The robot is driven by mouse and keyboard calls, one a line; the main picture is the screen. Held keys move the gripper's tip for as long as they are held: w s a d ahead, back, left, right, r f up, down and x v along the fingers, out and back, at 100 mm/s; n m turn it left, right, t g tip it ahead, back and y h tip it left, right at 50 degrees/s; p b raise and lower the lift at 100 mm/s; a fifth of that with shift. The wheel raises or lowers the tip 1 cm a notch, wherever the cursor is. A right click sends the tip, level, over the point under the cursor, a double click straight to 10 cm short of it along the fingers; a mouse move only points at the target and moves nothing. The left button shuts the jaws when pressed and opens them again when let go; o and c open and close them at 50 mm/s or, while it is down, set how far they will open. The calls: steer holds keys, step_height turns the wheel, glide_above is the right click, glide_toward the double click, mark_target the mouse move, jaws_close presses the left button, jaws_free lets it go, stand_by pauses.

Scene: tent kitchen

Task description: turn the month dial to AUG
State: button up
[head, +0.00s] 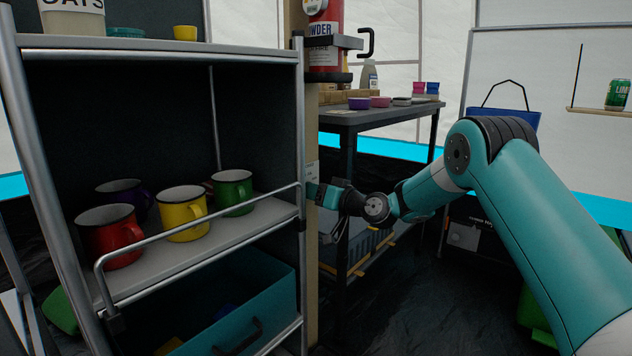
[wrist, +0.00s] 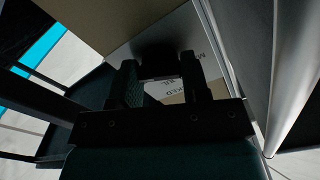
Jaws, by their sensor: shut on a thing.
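My gripper (head: 318,194) reaches left to the wooden post beside the shelf unit, at the height of a small pale panel (head: 312,172). In the wrist view the two dark fingers of my gripper (wrist: 160,72) stand close to a pale panel (wrist: 188,38) with printed letters, partly in shadow. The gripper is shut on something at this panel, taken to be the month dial. The dial is mostly hidden between and behind the fingers, so its shape and the month it shows cannot be read.
The metal shelf unit (head: 200,42) stands left of the post, with its rail (head: 200,232) close by. It holds red (head: 108,238), yellow (head: 183,213), green (head: 232,192) and purple mugs. A dark table (head: 385,115) with small containers stands behind my arm.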

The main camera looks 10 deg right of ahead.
steer(key=shift+m+p, duration=5.6)
steer(key=shift+m, duration=1)
steer(key=o, duration=0.9)
steer(key=b+v, duration=0.7)
steer(key=v, duration=1)
steer(key=shift+s+d, duration=0.15)
steer(key=shift+s, duration=0.05)
